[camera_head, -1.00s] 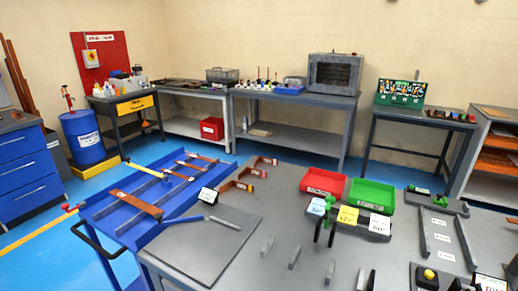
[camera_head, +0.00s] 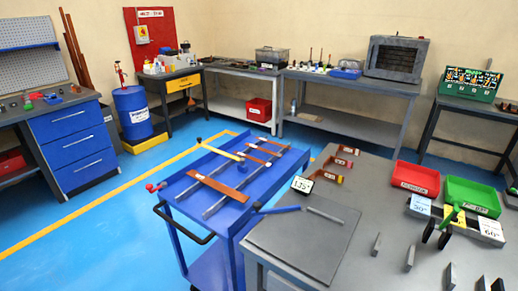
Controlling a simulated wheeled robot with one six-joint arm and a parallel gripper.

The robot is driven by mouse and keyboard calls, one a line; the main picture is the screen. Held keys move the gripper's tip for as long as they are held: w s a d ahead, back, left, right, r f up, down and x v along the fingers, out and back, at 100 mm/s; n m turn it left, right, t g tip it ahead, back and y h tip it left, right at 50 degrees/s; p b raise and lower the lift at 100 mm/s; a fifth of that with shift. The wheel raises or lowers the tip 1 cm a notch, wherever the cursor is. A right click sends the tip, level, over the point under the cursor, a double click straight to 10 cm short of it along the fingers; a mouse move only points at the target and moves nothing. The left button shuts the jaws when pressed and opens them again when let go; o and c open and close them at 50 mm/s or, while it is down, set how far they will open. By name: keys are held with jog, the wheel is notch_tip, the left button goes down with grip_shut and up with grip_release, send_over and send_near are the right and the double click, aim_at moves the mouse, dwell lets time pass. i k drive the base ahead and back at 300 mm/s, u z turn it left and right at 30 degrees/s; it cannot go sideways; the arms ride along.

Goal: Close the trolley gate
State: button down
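The blue trolley (camera_head: 181,190) stands left of the grey table, with copper-coloured strips (camera_head: 222,188) and grey bars across its top. A yellow bar (camera_head: 222,151) with a round knob lies slanted at its far left side. A narrow blue bar (camera_head: 276,210) sticks out from the trolley's near right corner towards the table mat; it may be the gate, but I cannot tell for sure. A black push handle (camera_head: 185,228) and red knobs (camera_head: 156,186) are at the near left end.
The grey table (camera_head: 365,200) holds a dark mat (camera_head: 305,240), a 135° card (camera_head: 302,185), red (camera_head: 415,180) and green (camera_head: 472,197) trays and several upright grey blocks. Blue floor (camera_head: 100,235) is clear left of the trolley.

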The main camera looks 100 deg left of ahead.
aim_at(242, 161)
jog(key=u, duration=3.8)
jog(key=k, duration=0.6)
jog(key=u, duration=0.8)
jog(key=i, duration=1.1)
jog(key=u, duration=0.65)
jog(key=i, duration=1.25)
jog(key=z, duration=1.05)
jog(key=i, duration=0.9)
jog(key=z, duration=0.8)
